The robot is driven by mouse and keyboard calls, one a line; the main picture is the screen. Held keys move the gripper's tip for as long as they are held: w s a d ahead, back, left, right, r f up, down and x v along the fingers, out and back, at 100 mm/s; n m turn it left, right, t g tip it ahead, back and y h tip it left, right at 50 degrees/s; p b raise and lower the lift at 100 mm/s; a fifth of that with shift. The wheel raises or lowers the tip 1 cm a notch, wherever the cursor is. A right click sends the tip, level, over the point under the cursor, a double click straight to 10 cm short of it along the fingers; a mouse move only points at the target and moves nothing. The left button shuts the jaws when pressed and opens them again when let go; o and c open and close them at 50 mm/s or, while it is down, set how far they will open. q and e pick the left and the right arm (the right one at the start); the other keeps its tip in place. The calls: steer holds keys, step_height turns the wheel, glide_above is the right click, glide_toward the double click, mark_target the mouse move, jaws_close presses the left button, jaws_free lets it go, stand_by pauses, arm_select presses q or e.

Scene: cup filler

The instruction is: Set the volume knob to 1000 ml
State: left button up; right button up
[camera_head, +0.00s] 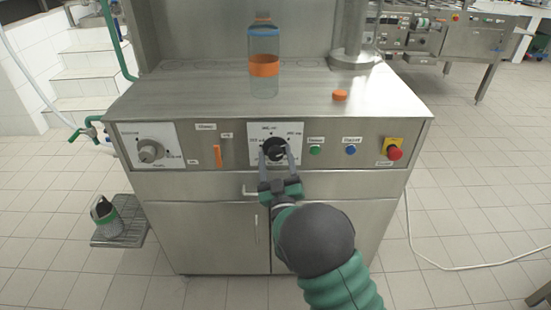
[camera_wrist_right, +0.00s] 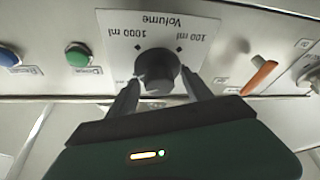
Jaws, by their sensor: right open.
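The black volume knob (camera_head: 273,149) sits on a white label plate in the middle of the steel panel. In the right wrist view the knob (camera_wrist_right: 157,72) appears upside down, with the printed 1000 ml mark (camera_wrist_right: 127,40) on its left and the 100 ml mark (camera_wrist_right: 200,36) on its right. I cannot make out where the knob points. My right gripper (camera_head: 277,152) is open, with one finger on each side of the knob; I cannot tell whether they touch it. Its fingers also flank the knob in the wrist view (camera_wrist_right: 161,84). My left gripper is not in view.
A grey knob (camera_head: 150,151) and an orange switch (camera_head: 218,156) lie left of the volume plate. Green (camera_head: 315,150) and blue (camera_head: 350,150) buttons and a red emergency button (camera_head: 394,153) lie right. A bottle (camera_head: 263,55) and an orange cap (camera_head: 340,95) stand on top.

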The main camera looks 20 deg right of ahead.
steer(key=shift+r, duration=0.1)
jaws_close()
stand_by(0.4)
steer(key=shift+f+m+h+b, duration=0.15)
steer(key=shift+m+h+b, duration=0.35)
steer(key=shift+m, duration=0.4)
steer(key=shift+f+m+h+b, duration=0.15)
steer(key=shift+m+h+b, duration=0.15)
steer(key=shift+m+b, duration=0.5)
steer(key=m+g+h+b, duration=0.1)
steer(key=m+h+b, duration=0.1)
steer(key=m, duration=0.3)
steer(key=shift+w+h, duration=0.1)
steer(key=shift+h, duration=0.4)
steer(key=m+h+b, duration=0.1)
steer(key=m, duration=0.1)
steer(key=m+g, duration=0.1)
steer(key=m, duration=0.2)
steer(key=shift+a+m+g+h+b, duration=0.1)
steer(key=shift+m+g+h+b, duration=0.2)
steer(key=shift+h+b, duration=0.1)
steer(key=shift+r+m+g+h+b, duration=0.1)
steer(key=shift+m+g+h+b, duration=0.3)
steer(key=shift+m, duration=1)
steer(key=shift+m+g+h+b, duration=0.15)
steer(key=shift+m+g+h, duration=0.45)
steer(key=shift+m, duration=0.8)
